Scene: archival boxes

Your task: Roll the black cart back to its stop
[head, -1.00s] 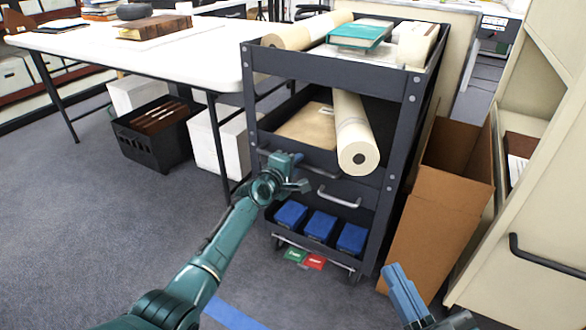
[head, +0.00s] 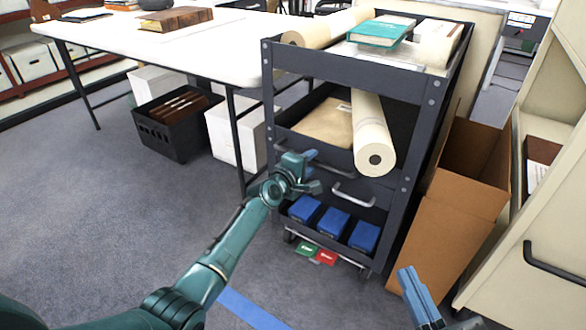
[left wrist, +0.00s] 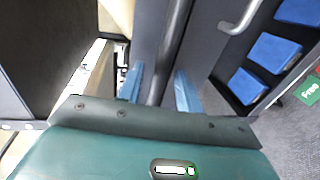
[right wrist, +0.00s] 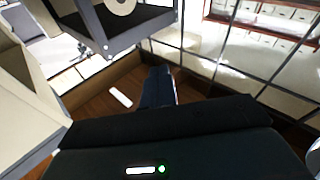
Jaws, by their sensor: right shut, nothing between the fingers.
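The black cart (head: 350,65) stands in the middle of the head view, with rolls, books and blue boxes on its shelves. My left gripper (head: 314,172) is at the cart's front left, by its grey handle. In the left wrist view, the two blue fingers (left wrist: 160,90) are apart, on either side of a dark upright bar (left wrist: 172,50); contact cannot be told. A green pedal (head: 306,248) and a red pedal (head: 324,257) show low on the cart; the green one reads "Free" in the left wrist view. My right gripper (head: 416,290) is shut and empty, right of the cart.
A blue tape line (head: 250,310) lies on the carpet before the cart. A white table (head: 200,50) stands left, with a black crate (head: 180,138) and white boxes underneath. An open cardboard box (head: 445,220) and a cream cabinet (head: 540,210) crowd the right. Carpet at front left is clear.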

